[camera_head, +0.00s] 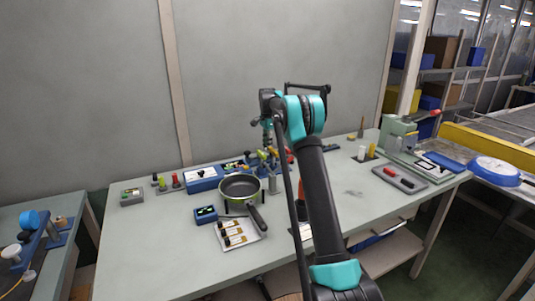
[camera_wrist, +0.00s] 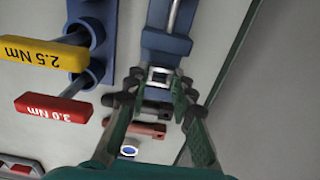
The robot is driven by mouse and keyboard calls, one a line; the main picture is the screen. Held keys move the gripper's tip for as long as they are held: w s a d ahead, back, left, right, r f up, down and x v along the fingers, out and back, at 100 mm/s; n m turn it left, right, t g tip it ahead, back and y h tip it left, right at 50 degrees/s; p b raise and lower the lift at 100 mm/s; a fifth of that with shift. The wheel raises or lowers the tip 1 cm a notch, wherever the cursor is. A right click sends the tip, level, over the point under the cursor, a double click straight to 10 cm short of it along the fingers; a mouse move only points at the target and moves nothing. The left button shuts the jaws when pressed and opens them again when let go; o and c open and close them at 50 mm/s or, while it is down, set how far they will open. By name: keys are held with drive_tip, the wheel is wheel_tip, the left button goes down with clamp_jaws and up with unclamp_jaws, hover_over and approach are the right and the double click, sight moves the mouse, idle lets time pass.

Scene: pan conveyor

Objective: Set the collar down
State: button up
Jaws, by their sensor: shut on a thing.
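My gripper (camera_wrist: 160,80) shows in the wrist view, with its dark green fingers closed on a small light metal collar (camera_wrist: 160,70). The collar looks like a squarish ring. It appears over the near end of a blue fixture (camera_wrist: 167,44) that has a metal rod; I cannot tell whether it touches the fixture. In the head view my gripper is down at the back of the table, behind the pan, and the collar cannot be made out there.
A yellow 2.5 Nm handle (camera_wrist: 30,50) and a red 3.0 Nm handle (camera_wrist: 55,107) stick out of a blue holder close left of my gripper. A pan (camera_head: 240,186) and a tray with dark cylinders (camera_head: 258,228) lie on the grey table (camera_head: 150,245). The table's front left is clear.

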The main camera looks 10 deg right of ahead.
drive_tip(key=shift+f, duration=1.75)
drive_tip(key=o, duration=0.8)
drive_tip(key=shift+f, duration=0.1)
wheel_tip(320, 180, up, 12)
drive_tip(key=shift+r, duration=0.15)
